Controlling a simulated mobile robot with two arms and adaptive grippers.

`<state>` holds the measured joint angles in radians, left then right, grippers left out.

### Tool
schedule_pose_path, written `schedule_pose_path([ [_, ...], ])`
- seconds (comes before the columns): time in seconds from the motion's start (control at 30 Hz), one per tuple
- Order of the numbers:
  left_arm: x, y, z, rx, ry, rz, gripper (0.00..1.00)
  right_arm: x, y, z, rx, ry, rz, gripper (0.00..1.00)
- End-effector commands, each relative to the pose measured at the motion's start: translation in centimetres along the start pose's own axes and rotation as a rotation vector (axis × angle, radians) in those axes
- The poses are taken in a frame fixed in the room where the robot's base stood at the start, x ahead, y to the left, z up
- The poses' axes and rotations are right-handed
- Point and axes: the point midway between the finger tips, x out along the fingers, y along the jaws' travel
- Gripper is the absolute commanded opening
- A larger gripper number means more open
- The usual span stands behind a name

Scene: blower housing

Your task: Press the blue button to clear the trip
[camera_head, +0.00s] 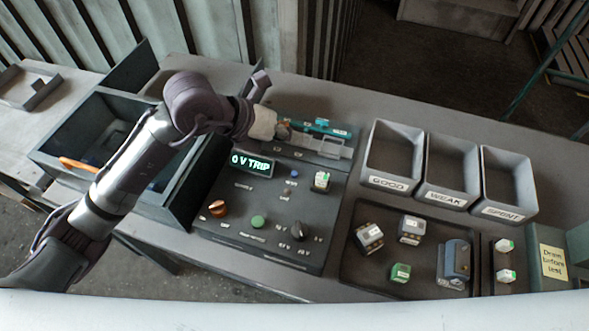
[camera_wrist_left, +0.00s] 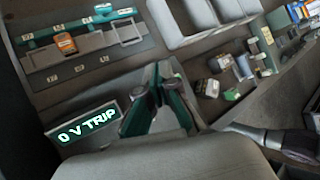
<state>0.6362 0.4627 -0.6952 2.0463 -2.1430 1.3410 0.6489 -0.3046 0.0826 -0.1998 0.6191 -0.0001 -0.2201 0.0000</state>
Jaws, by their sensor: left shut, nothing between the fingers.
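The blue button (camera_head: 294,173) is a small round button on the dark control panel (camera_head: 235,235), right of the lit display (camera_head: 251,163) reading "0 V TRIP". My left gripper (camera_head: 270,126) is shut and empty, above the back of the panel, and apart from the button. In the left wrist view its dark green fingers (camera_wrist_left: 158,72) meet at the tips, and the display (camera_wrist_left: 88,125) lies to their left. I cannot make out the blue button there. My right gripper is not in view.
The panel also carries an orange knob (camera_head: 218,208), a green button (camera_head: 258,221), a black knob (camera_head: 298,231) and a white-green block (camera_head: 321,182). A teal rail (camera_head: 325,128) lies behind. Bins labelled GOOD (camera_head: 390,182), WEAK (camera_head: 447,196) and SPENT (camera_head: 502,212) stand right.

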Motion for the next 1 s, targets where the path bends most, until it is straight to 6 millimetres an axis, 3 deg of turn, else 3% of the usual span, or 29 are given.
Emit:
schedule_pose_path([
  [0.37,1.2,0.8,-0.9,-0.002,0.001,-0.004,0.0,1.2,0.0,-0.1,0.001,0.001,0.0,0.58],
  [0.8,5.4,3.9,-4.0,-0.001,0.0,-0.004,0.0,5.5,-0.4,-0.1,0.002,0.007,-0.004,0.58],
  [1.0,6.2,4.4,-4.5,0.0,-0.001,-0.004,0.0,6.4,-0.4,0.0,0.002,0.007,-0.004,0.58],
])
